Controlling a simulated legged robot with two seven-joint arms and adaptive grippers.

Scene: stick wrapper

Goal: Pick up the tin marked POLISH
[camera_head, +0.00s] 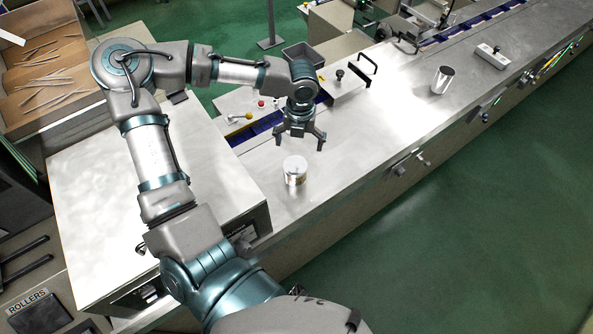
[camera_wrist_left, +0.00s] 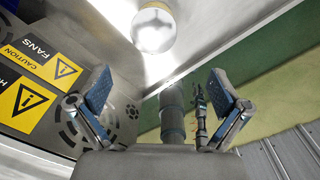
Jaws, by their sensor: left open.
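A small white tin (camera_head: 294,171) with a partly coloured label stands upright on the metal worktop, and its lettering is too small to read. A round, shiny pale top (camera_wrist_left: 153,28) shows at the upper middle of the left wrist view, and it looks like the same tin. My left gripper (camera_head: 301,141) is open and empty, pointing down above the worktop, just behind the tin in the head view. In the left wrist view its two fingers (camera_wrist_left: 158,92) are spread apart with the tin beyond them, not between them. My right gripper does not show.
A silver cup-like can (camera_head: 442,79) and a pale block (camera_head: 492,56) stand farther along the worktop (camera_head: 375,130). A raised box with a black handle (camera_head: 364,70) lies behind my gripper. A wooden tray of sticks (camera_head: 45,75) is at left. The worktop's front edge drops to green floor.

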